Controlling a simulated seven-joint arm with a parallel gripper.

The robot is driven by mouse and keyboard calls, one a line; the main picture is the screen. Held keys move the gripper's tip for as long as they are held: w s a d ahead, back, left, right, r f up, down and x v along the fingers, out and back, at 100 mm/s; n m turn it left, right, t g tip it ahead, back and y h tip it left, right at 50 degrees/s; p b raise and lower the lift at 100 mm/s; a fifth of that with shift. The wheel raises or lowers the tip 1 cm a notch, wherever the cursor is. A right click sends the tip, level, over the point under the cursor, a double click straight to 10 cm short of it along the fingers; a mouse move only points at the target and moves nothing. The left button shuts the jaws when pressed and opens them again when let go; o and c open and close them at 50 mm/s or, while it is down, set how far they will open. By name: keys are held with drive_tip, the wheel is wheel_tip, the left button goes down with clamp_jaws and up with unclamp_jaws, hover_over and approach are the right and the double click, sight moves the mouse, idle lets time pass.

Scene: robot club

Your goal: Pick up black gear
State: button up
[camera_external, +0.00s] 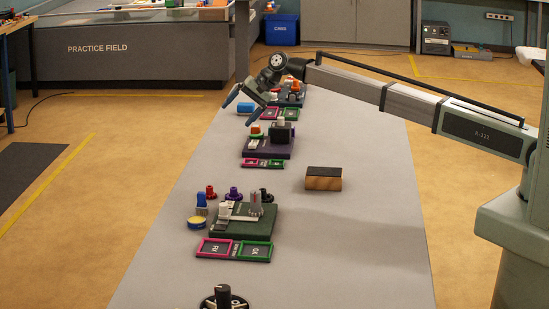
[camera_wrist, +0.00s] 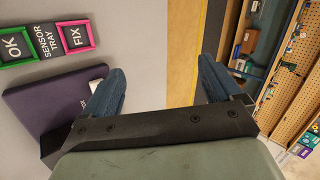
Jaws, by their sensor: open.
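My gripper (camera_external: 241,101) is open and empty, above the far left part of the long grey table, with blue fingertips. In the wrist view my gripper (camera_wrist: 163,84) has its fingers wide apart, with bare table edge and floor between them. A small dark round piece (camera_external: 264,196) stands behind the green station, right of a purple piece (camera_external: 233,194) and a red piece (camera_external: 210,193). It may be the black gear; its teeth are too small to make out. A black knob on a round dark base (camera_external: 223,297) is at the near end, partly cut off. The wrist view shows no gear.
A green station (camera_external: 258,222) and a purple station (camera_external: 256,150) stand on the table (camera_external: 350,245); the purple one (camera_wrist: 45,105) also shows in the wrist view. A wooden block with dark top (camera_external: 323,179) lies right of them. The table's right side is largely clear.

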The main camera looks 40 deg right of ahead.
drive_tip(key=s+a+f+m+g+h, duration=0.1)
drive_tip(key=s+a+m+g+h, duration=0.1)
drive_tip(key=s+a, duration=0.45)
drive_tip(key=s+a+m+g+h, duration=0.1)
drive_tip(key=s+a+m, duration=0.15)
drive_tip(key=s, duration=0.65)
drive_tip(key=m+g+h, duration=0.1)
drive_tip(key=m+h, duration=0.3)
drive_tip(key=m, duration=0.1)
hover_over(262, 189)
drive_tip(key=f, duration=0.8)
drive_tip(key=shift+s+a, duration=0.35)
drive_tip(key=shift+s, duration=0.05)
drive_tip(key=shift+w+d+f, duration=0.1)
drive_tip(key=shift+d+f, duration=0.05)
drive_tip(key=shift+f, duration=1.15)
drive_tip(key=shift+d+f, duration=0.1)
drive_tip(key=shift+f, duration=1.2)
drive_tip(key=shift+c, duration=0.3)
drive_tip(key=c, duration=1.1)
